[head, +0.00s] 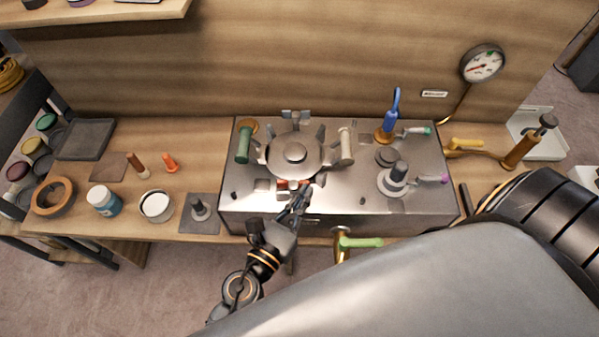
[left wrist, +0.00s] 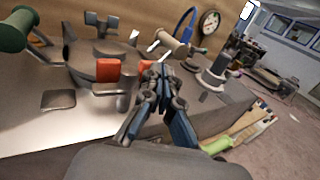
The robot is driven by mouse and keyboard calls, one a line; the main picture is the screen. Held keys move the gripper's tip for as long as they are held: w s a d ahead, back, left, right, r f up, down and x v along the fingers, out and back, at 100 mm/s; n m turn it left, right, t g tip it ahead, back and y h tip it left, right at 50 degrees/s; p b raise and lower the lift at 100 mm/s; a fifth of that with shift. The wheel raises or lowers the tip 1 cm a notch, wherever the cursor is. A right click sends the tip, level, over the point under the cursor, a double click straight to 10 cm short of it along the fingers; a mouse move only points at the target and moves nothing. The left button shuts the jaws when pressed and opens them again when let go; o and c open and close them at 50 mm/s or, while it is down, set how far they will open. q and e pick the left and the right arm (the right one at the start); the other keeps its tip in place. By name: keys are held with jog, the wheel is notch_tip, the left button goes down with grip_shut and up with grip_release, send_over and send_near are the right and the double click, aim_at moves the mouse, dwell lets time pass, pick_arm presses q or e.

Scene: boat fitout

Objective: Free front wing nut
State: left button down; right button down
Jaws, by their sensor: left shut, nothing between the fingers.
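The front wing nut, with two red wings (head: 282,185), sits at the front edge of the round metal lid (head: 295,153) on the steel stove top. In the left wrist view its red wings (left wrist: 107,68) stand apart, one on each side of its middle. My left gripper (head: 303,192) is shut and empty, its fingertips close to the right wing; I cannot tell whether they touch. The fingertips (left wrist: 162,72) also show in the left wrist view, just right of that wing. A grey back wing nut (head: 296,117) is at the lid's far side. My right gripper is out of view.
A green handle (head: 243,145) and a cream handle (head: 347,146) flank the lid. A blue-handled lever (head: 390,115) and a grey knobbed fitting (head: 396,178) stand to the right. A green-handled valve (head: 360,243) is below the front edge. Jars and small parts lie left.

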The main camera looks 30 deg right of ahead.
pick_arm(q)
jog(key=shift+d, duration=0.25)
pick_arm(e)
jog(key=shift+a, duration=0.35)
pick_arm(q)
jog(key=shift+a, duration=0.1)
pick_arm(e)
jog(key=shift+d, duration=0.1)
